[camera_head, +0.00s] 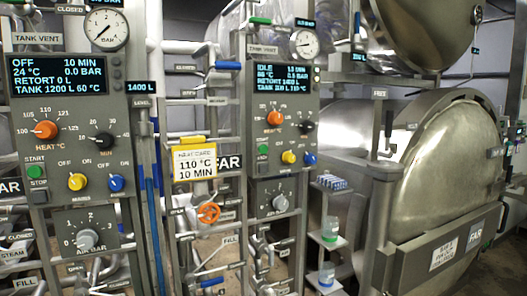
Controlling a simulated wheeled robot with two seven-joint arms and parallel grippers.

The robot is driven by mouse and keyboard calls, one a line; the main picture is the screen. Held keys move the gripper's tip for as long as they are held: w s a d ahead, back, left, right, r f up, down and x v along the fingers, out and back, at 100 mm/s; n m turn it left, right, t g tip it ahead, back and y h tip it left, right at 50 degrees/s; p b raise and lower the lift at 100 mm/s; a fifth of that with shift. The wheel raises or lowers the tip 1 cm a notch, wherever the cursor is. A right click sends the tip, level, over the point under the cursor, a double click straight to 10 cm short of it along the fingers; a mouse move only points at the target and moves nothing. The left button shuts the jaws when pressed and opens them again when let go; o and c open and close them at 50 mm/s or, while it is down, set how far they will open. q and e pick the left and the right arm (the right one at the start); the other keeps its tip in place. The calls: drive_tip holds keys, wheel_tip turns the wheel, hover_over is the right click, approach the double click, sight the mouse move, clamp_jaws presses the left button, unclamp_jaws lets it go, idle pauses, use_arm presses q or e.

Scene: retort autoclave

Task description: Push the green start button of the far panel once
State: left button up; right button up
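The panel farther back (283,168) stands right of centre, beside a sign reading FAR (228,162). Its lit screen (283,78) appears to read IDLE on its top line; the smaller lines are hard to read. Its green button (263,150) is small and round, on the left side of the panel below the orange knob (274,118). A yellow knob (289,157) and a blue knob (309,158) sit to its right. Nothing covers the green button. Neither of my grippers is in view.
A nearer, similar panel (75,215) fills the left, with its own green START button (36,171). Pipes and an orange handwheel (208,212) stand between the panels, with a yellow-edged card (195,163). A large steel retort door (440,170) is at right.

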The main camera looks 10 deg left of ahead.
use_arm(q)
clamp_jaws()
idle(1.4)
